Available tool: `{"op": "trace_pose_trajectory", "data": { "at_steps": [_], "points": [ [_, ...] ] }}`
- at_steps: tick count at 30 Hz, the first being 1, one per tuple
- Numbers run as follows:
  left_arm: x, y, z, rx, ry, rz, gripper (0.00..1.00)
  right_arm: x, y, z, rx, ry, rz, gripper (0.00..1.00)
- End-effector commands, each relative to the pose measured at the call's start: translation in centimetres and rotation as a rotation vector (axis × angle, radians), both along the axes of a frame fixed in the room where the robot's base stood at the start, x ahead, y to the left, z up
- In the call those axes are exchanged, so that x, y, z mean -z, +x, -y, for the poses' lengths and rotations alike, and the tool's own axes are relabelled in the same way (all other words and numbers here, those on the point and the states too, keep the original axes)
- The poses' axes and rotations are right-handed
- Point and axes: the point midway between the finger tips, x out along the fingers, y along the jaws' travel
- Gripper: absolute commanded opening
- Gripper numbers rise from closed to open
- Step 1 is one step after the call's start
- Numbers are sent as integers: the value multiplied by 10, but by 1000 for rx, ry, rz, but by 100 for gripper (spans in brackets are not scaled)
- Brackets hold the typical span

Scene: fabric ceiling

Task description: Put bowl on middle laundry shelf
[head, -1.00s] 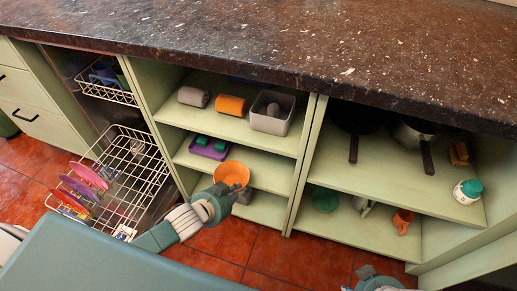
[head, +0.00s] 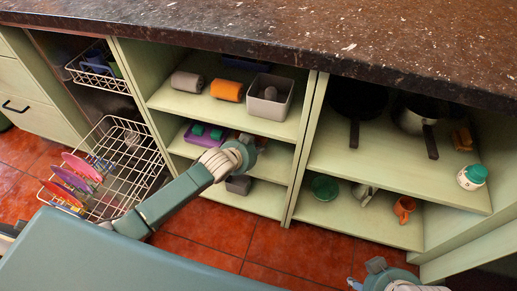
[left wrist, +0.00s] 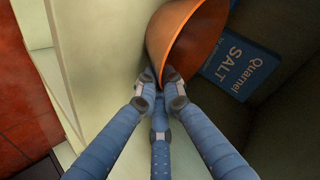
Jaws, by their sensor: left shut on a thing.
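An orange bowl (left wrist: 185,35) is in the left wrist view, tilted, with its rim at the fingertips. My left gripper (left wrist: 163,88) is shut on this rim. In the head view my left gripper (head: 246,152) is at the front of the middle shelf (head: 270,160) of the central cabinet section, and the wrist hides the bowl. A purple tray (head: 193,140) with green items is to its left on that shelf. My right wrist (head: 385,277) shows at the bottom edge; its fingers cannot be made out.
A blue salt box (left wrist: 240,67) stands close behind the bowl. A pale side panel (left wrist: 105,50) is close on the left. Above are a grey bin (head: 270,97) and an orange roll (head: 227,91). A dark block (head: 238,184) lies below. An open dish rack (head: 125,165) is at left.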

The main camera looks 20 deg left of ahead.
Motion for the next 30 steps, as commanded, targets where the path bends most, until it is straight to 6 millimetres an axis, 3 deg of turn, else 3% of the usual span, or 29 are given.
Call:
{"op": "trace_pose_trajectory", "data": {
  "at_steps": [9, 10, 12, 23, 30],
  "points": [
    [0, 1, 0, 1, 0, 5, 0, -1, 3, -1, 0, 2, 11, 40],
    [1, 1, 0, 0, 0, 3, 13, -2, 4, -1, -2, 3, 16, 40],
    [1, 1, 0, 0, 0, 3, 26, -2, 5, -1, -2, 4, 20, 40],
    [-3, 1, 0, 0, -1, 3, 26, -2, 3, -1, -2, 2, 11, 40],
    [-31, -31, -9, 1, 1, 2, 26, -21, 0, 0, -1, 0, -1, 40]
  ]
}}
